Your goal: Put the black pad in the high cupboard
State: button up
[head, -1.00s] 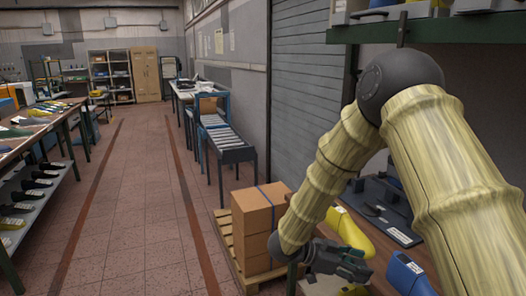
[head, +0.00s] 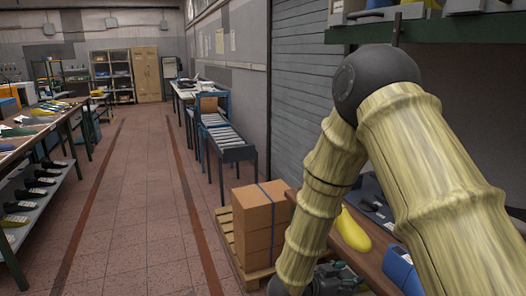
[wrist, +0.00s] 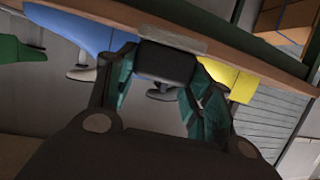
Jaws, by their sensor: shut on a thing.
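My gripper (wrist: 164,88) is shut on a dark block, which I take as the black pad (wrist: 166,64); it sits between the teal-lined fingers in the wrist view. In the head view my gripper (head: 338,279) is low at the bottom edge, partly hidden by my arm, beside the workbench; the pad cannot be made out there. A tall tan cupboard (head: 146,74) stands shut against the far wall; I cannot tell whether it is the high cupboard.
A workbench (head: 366,262) on the right holds a yellow last (head: 352,231) and a blue last (head: 403,268). Stacked cartons (head: 262,215) stand on a pallet beside it. A green shelf (head: 440,30) hangs above. The tiled aisle (head: 135,200) is clear.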

jog(key=s+a+f+n+t+y, duration=0.1)
jog(key=a+f+n+t+y, duration=0.4)
jog(key=n+y, duration=0.7)
notch_tip(320, 180, down, 2)
jog(key=shift+s+a+f+t, duration=0.25)
jog(key=shift+a+t, duration=0.1)
jog(key=shift+t, duration=0.65)
jog(key=shift+r, duration=0.1)
jog(key=s+f, duration=0.6)
jog(key=f, duration=0.1)
jog(key=shift+f, duration=0.35)
